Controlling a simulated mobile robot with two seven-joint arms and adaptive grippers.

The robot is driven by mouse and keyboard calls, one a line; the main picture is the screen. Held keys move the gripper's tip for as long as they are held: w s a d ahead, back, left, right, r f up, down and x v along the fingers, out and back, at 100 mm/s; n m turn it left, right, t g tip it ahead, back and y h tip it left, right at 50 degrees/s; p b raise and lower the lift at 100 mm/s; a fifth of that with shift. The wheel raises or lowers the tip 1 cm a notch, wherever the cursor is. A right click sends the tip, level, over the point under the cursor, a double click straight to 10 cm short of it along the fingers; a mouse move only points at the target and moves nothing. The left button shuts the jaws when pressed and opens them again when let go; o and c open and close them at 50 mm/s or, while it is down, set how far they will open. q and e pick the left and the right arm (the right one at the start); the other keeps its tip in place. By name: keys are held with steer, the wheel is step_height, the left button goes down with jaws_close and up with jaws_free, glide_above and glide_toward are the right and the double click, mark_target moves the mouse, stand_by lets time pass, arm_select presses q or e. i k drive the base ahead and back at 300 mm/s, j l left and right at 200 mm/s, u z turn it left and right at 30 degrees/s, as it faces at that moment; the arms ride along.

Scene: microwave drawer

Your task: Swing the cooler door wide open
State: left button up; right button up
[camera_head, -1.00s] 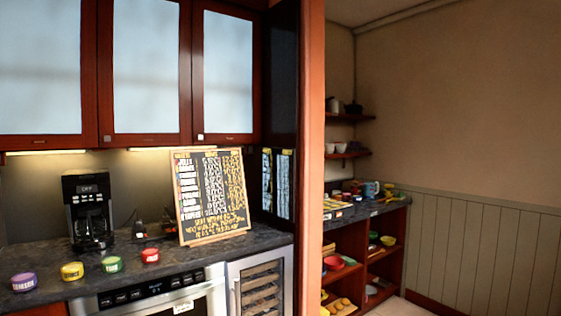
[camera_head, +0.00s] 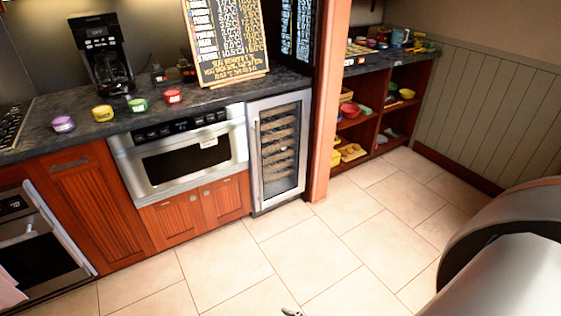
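The cooler (camera_head: 279,150) is a narrow unit under the counter, right of the microwave drawer. Its glass door in a silver frame is shut, with shelves showing inside. A vertical handle (camera_head: 257,148) runs along the left side of the door. A small pale tip (camera_head: 291,312) shows at the bottom edge, probably part of one of my grippers; which one and its state cannot be told. A large grey and white link of mine fills the lower right.
The microwave drawer (camera_head: 185,150) is left of the cooler, and an oven (camera_head: 38,245) is at far left. An orange post (camera_head: 325,120) stands right of the cooler, beside open shelves (camera_head: 385,105). The tiled floor (camera_head: 240,270) in front is clear.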

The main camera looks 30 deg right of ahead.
mark_target(254, 108)
steer(key=i+l+z, duration=0.1)
steer(key=i+l, duration=0.15)
steer(key=l, duration=0.3)
steer(key=i+l+z, duration=0.1)
steer(key=i+l, duration=0.15)
steer(key=l, duration=0.25)
steer(key=i+l+z, duration=0.1)
steer(key=i+l, duration=0.2)
steer(key=l, duration=0.2)
steer(key=i+l+z, duration=0.15)
steer(key=l, duration=0.35)
steer(key=i+l+z, duration=0.1)
steer(key=i+l, duration=0.35)
